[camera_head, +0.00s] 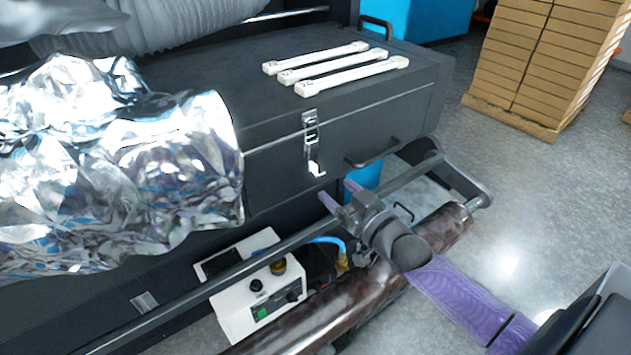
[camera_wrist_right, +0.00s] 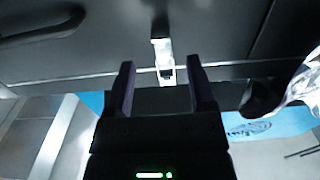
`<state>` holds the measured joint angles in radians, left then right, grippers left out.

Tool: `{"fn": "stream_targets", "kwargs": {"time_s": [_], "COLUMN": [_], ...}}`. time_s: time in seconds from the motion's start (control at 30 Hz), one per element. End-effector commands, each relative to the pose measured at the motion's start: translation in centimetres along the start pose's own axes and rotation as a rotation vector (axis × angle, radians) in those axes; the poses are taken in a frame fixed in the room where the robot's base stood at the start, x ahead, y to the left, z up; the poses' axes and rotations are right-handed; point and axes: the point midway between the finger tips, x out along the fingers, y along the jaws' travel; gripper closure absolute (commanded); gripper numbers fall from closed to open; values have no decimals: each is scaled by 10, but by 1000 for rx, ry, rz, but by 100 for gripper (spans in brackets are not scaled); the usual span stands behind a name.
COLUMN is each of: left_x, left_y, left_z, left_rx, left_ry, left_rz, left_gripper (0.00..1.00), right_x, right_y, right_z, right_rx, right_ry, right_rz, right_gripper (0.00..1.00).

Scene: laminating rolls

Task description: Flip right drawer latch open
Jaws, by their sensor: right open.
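The right drawer latch (camera_head: 311,130) is a bright metal latch on the front of the dark box, with a lower metal tab (camera_head: 316,168) beneath it. In the wrist view, the latch (camera_wrist_right: 164,58) lies between and just beyond my fingertips. My right gripper (camera_head: 340,194) is open and empty, with purple fingers, just below the latch and pointing at the box front. In the wrist view, the gripper (camera_wrist_right: 160,66) shows its fingers on either side of the latch, with no clear contact. My left gripper is not in view.
A drawer handle (camera_head: 372,153) is right of the latch. Crumpled silver foil (camera_head: 120,170) bulges out to the left. A metal rail (camera_head: 300,238) and a brown roll (camera_head: 350,300) run below, near a white control box (camera_head: 250,285). White bars (camera_head: 340,75) lie on top.

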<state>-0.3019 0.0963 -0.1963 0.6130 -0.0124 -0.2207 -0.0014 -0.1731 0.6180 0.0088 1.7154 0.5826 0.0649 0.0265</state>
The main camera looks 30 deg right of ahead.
Motion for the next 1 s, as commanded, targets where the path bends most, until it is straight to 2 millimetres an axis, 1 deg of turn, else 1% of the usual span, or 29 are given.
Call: {"fn": "stream_targets", "kwargs": {"time_s": [0.07,0.3,0.4,0.57,0.8,0.87,0.9,0.97,1.0], "left_x": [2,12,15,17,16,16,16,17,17], "left_y": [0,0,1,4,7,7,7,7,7], "left_z": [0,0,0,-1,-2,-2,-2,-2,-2], "left_rx": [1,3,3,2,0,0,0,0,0], "left_ry": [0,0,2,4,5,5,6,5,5], "left_rz": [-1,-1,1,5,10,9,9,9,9], "left_gripper": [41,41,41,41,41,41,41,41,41], "right_x": [6,51,65,74,74,74,74,74,74], "right_y": [0,0,0,0,0,0,0,0,0], "right_z": [0,0,0,-1,-1,-1,-1,-1,-1], "right_rx": [0,0,1,0,0,0,0,0,0], "right_ry": [2,4,3,2,0,1,1,1,1], "right_rz": [1,1,0,0,0,0,0,0,0], "right_gripper": [29,29,29,29,29,42,51,63,72]}}
